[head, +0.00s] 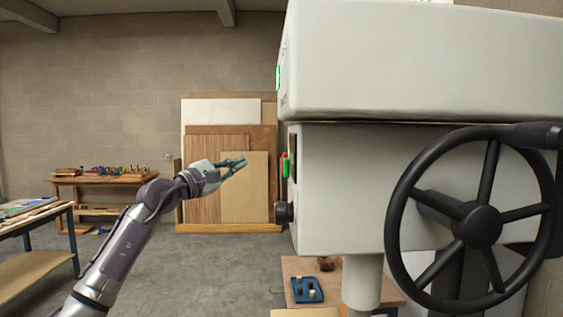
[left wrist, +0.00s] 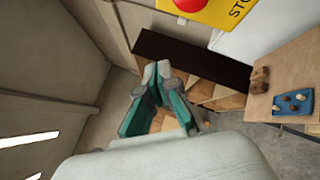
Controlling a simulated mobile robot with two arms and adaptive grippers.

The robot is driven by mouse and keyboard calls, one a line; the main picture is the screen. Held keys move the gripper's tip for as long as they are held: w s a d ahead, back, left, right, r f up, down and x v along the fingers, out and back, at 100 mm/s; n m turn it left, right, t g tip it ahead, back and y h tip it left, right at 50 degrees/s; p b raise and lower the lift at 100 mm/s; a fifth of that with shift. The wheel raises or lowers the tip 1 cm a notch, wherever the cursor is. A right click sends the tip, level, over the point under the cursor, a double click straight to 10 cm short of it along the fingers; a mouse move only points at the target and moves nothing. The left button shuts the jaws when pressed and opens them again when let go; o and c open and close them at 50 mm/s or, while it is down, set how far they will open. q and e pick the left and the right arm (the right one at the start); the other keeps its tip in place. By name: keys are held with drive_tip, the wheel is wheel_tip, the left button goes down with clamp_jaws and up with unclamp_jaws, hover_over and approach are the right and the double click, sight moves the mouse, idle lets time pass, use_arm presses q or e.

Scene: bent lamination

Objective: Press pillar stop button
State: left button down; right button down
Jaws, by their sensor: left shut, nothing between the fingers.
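A red round button (left wrist: 190,4) on a yellow plate (left wrist: 208,14) with the letters "STO" shows at the top edge of the left wrist view, partly cut off. In the head view I cannot make out that yellow plate. My left gripper (head: 240,163) is shut and empty, held in the air to the left of the grey machine. In the left wrist view its fingertips (left wrist: 157,72) are together, below and left of the red button and apart from it. My right gripper is not in view.
The large grey machine (head: 345,185) with a black handwheel (head: 477,225) fills the right. A small green and red control (head: 285,165) and a black knob (head: 284,212) are on its left side. Boards (head: 245,185) lean on the back wall. A workbench (head: 100,180) stands left.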

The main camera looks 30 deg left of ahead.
use_arm(q)
drive_tip(key=w+d+p, duration=0.2)
drive_tip(key=w+d, duration=0.1)
drive_tip(key=d, duration=0.3)
drive_tip(key=shift+w+p, duration=0.3)
drive_tip(key=shift+w+d, duration=0.1)
drive_tip(key=shift+d, duration=0.1)
idle(1.1)
drive_tip(key=shift+w+d, duration=0.15)
drive_tip(key=shift+d, duration=0.1)
drive_tip(key=shift+w+d+p, duration=0.25)
drive_tip(key=shift+d+p, duration=0.1)
drive_tip(key=shift+d, duration=0.15)
idle(0.8)
drive_tip(key=shift+a, duration=0.1)
drive_tip(key=shift+s+a+b, duration=0.4)
drive_tip(key=shift+s+a, duration=0.1)
drive_tip(key=shift+a, duration=0.2)
